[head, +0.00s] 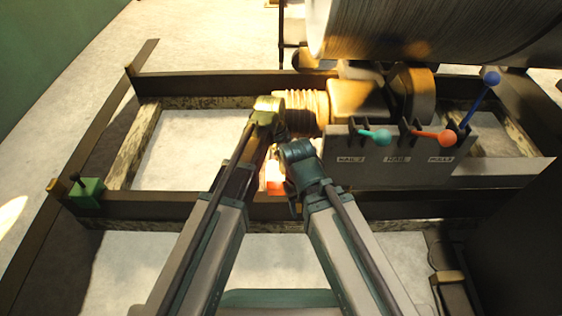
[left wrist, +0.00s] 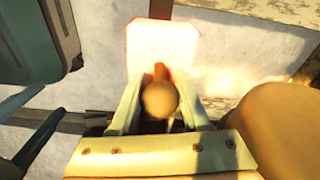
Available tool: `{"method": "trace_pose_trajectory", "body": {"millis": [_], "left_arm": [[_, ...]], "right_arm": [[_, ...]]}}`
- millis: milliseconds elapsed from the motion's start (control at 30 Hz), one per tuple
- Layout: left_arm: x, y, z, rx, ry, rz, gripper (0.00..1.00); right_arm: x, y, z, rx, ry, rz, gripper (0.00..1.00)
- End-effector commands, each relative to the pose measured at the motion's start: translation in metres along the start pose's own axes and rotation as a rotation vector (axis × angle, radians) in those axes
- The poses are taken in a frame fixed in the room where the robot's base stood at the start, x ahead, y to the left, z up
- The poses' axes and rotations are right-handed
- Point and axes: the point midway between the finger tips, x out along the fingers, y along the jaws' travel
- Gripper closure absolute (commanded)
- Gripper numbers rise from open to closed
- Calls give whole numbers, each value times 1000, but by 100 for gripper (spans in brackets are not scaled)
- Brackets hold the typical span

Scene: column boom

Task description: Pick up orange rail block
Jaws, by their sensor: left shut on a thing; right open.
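The orange rail block (head: 274,184) shows as a bright orange-pink patch between my two forearms in the head view, by the front rail. In the left wrist view the block (left wrist: 162,42) is a pale, strongly lit slab with an orange stem and a round knob (left wrist: 160,98). My left gripper (left wrist: 160,120) is shut on the knob, one finger at each side. In the head view my left gripper (head: 273,152) is mostly hidden below its wrist. My right gripper (head: 292,202) is close beside it, open, its fingers mostly hidden. I cannot tell whether the block touches the rail.
A green block (head: 88,193) with a dark knob sits on the front rail (head: 150,206) at the left. A grey panel (head: 350,178) with teal, red and blue levers stands to the right. Behind are a ribbed shaft (head: 302,108) and a large drum (head: 430,25). Pale floor shows left.

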Motion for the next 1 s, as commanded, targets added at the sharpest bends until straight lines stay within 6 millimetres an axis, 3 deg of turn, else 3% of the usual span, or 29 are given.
{"method": "trace_pose_trajectory", "body": {"millis": [33, 100, 400, 1000], "left_arm": [[-20, 0, -2, 0, 0, 0, 100], [-32, 0, -4, 0, 0, 0, 100], [-66, 0, -8, 0, 0, 0, 100], [-71, 0, -9, 0, 0, 0, 100]], "right_arm": [[-20, 2, 1, -2, 0, 0, 50], [-32, 3, 2, -5, 0, 0, 50], [-66, 8, 4, 0, -2, 4, 50], [-71, 8, 4, 2, -3, 6, 50]]}}
